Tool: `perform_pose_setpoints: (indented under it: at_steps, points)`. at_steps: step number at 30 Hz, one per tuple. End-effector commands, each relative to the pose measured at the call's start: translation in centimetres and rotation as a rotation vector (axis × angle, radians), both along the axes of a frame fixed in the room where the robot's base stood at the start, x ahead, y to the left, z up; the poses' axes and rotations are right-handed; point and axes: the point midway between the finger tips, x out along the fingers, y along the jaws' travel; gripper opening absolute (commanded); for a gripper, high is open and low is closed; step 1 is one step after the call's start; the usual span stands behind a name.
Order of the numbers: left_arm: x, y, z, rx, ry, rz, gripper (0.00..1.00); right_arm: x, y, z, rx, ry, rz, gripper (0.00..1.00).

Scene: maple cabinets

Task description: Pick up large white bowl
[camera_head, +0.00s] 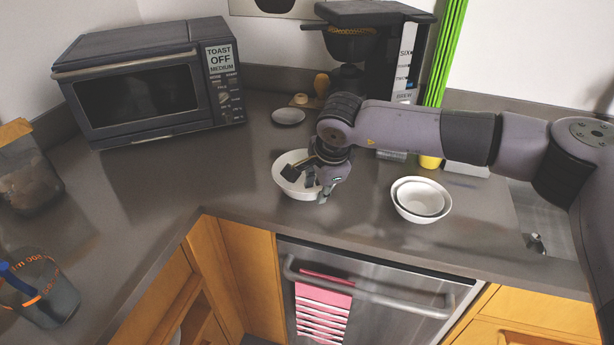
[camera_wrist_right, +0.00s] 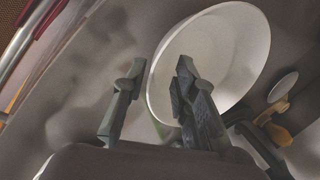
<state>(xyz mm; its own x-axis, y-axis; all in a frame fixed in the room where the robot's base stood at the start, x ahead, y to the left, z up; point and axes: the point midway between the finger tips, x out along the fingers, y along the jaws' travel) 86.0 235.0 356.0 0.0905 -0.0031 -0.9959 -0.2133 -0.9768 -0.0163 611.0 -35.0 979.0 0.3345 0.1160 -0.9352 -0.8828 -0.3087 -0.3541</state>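A large white bowl (camera_head: 283,163) stands on the grey counter under my right gripper, partly hidden by it. In the right wrist view the bowl (camera_wrist_right: 235,45) fills the upper middle. My right gripper (camera_head: 308,188) is at the bowl's near right side. Its fingers (camera_wrist_right: 156,95) are spread apart, one over the inside of the bowl and the other outside the rim. I see no grip on the rim. To the right, another white bowl (camera_head: 402,211) holds a smaller white bowl (camera_head: 420,201). My left gripper is not in view.
A toaster oven (camera_head: 150,85) stands at the left, a coffee maker (camera_head: 360,45) behind the arm. A small white dish (camera_head: 288,116) lies behind the bowl. The dishwasher handle (camera_head: 370,293) and pink towel (camera_head: 322,308) are below the counter edge.

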Motion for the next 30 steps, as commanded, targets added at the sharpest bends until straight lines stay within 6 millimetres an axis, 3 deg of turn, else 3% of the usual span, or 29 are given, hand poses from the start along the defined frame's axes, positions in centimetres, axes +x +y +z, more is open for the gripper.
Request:
perform_pose_setpoints:
  at_steps: [4,11,23,30]
  points:
    - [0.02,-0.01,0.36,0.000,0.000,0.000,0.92,0.38,0.23,-1.15,0.001,0.000,0.001,0.26]
    - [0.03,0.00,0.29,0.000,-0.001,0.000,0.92,0.42,0.23,-1.31,0.001,0.000,0.001,0.26]
    - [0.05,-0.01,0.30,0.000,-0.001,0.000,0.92,0.43,0.22,-1.25,0.001,-0.001,0.000,0.00]
    - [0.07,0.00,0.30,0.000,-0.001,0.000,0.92,0.43,0.21,-1.24,0.001,-0.001,0.000,0.00]
